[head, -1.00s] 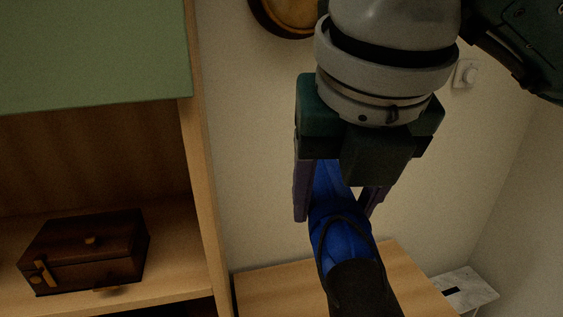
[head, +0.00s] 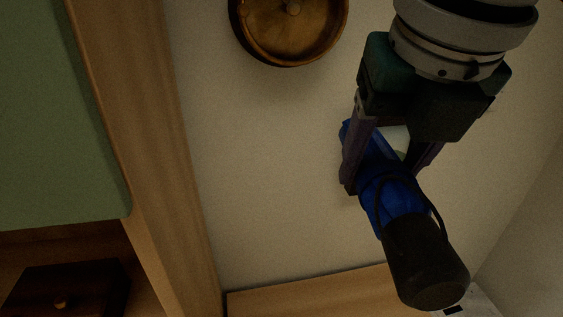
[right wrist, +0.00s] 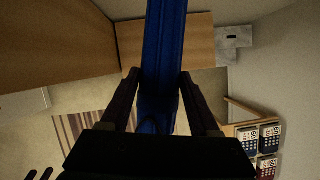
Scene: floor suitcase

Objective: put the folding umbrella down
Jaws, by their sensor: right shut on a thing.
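The folding umbrella (head: 386,196) is blue with a black handle and a dark wrist loop. My right gripper (head: 388,172) is shut on its blue part and holds it in the air, handle pointing down and toward the camera. In the right wrist view the umbrella's blue body (right wrist: 160,75) runs up between the two fingers of the gripper (right wrist: 160,82).
A wooden cabinet with a green panel (head: 50,120) stands at the left, with a dark wooden box (head: 65,288) on its shelf. A wooden surface (head: 300,293) lies below the umbrella. A round wooden-framed object (head: 290,55) hangs on the wall.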

